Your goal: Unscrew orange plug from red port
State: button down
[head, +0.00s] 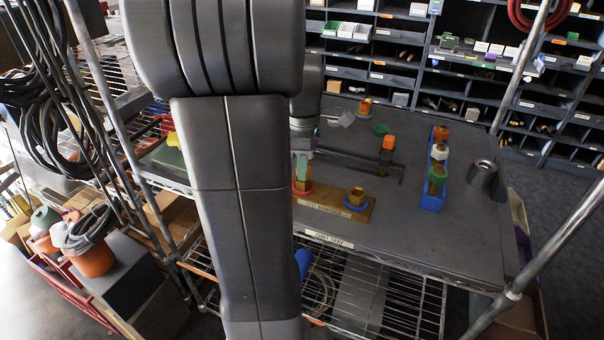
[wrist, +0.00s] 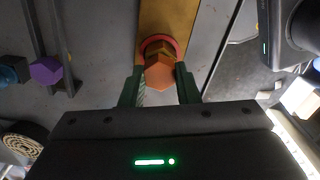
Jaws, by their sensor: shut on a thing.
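The orange plug (wrist: 160,74) is a hexagonal piece between my gripper's green fingers in the wrist view. My gripper (wrist: 160,72) is shut on it. The red port (wrist: 151,41) shows as a red ring around a brass-coloured part, right beside the plug. In the head view the red port (head: 304,188) is on the left part of a tan block (head: 328,209), with my gripper (head: 301,168) coming down over it. My arm and fingers partly hide the plug there. I cannot tell how far the plug is in the port.
A blue port (head: 356,207) with a brass-coloured plug is on the same block. A blue rack (head: 431,201) holds orange, white and green-topped pieces to the right. A metal cup (head: 482,174) stands near the right edge. The front right tabletop is bare.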

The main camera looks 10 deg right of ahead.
jog(key=shift+n, duration=0.5)
jog(key=shift+r+p, duration=1.05)
jog(key=shift+r, duration=0.1)
notch_tip(320, 180, up, 4)
jog(key=p, duration=0.3)
jog(key=shift+p, duration=0.3)
jog(key=shift+f, duration=0.1)
